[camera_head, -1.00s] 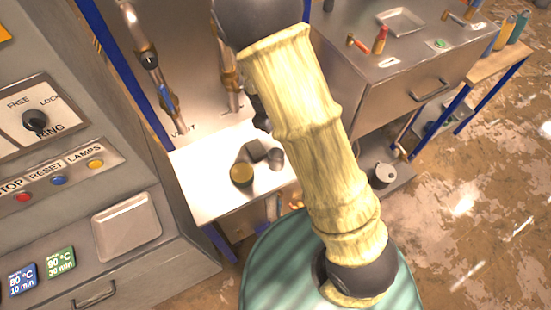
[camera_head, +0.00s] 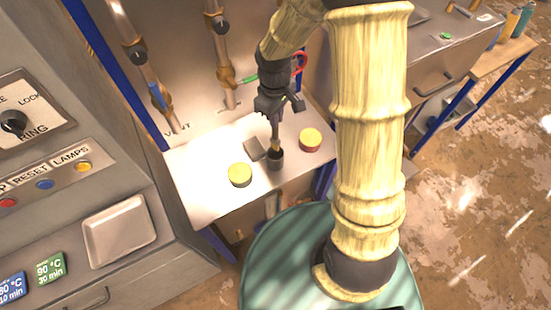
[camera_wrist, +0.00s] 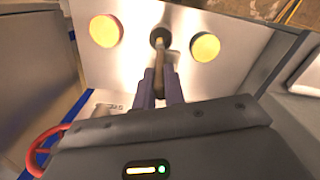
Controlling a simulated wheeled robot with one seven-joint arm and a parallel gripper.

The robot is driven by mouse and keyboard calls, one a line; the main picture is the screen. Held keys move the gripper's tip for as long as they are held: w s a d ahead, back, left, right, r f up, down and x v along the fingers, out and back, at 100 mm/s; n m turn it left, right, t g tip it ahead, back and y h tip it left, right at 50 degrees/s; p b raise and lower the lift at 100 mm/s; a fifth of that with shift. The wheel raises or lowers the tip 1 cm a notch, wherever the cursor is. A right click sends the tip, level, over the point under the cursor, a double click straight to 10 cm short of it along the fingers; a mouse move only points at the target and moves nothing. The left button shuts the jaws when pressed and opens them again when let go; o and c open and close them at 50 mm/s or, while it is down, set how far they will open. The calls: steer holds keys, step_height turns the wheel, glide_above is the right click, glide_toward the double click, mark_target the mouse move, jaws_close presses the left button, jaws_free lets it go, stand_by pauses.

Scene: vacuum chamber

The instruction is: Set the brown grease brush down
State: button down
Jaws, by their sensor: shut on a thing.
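My gripper (camera_head: 276,112) is shut on the brown grease brush (camera_head: 276,132) and holds it roughly upright, pointing down. Below it a small dark cup (camera_head: 276,160) stands on the white shelf (camera_head: 208,198). The brush's lower end is at the cup's mouth; I cannot tell how far inside it is. In the wrist view the brush (camera_wrist: 160,66) runs from between the fingers (camera_wrist: 161,88) to the dark cup (camera_wrist: 160,36).
A yellow-topped tin (camera_head: 240,174) stands left of the cup, and a red-sided tin with a yellow top (camera_head: 311,140) to its right. A dark grey block (camera_head: 255,148) lies close to the cup's left. Pipes with valves (camera_head: 220,60) rise behind. The shelf's front left is clear.

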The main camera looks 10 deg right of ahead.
mark_target(276, 136)
step_height(276, 136, down, 6)
steer(key=shift+r+p, duration=0.15)
steer(key=shift+p, duration=0.45)
steer(key=shift+f+p, duration=0.55)
steer(key=shift+f, duration=1.55)
steer(key=c, duration=1.5)
jaws_free()
steer(key=shift+r, duration=0.15)
step_height(276, 136, up, 12)
steer(key=b, duration=0.3)
steer(key=shift+w+a, duration=0.15)
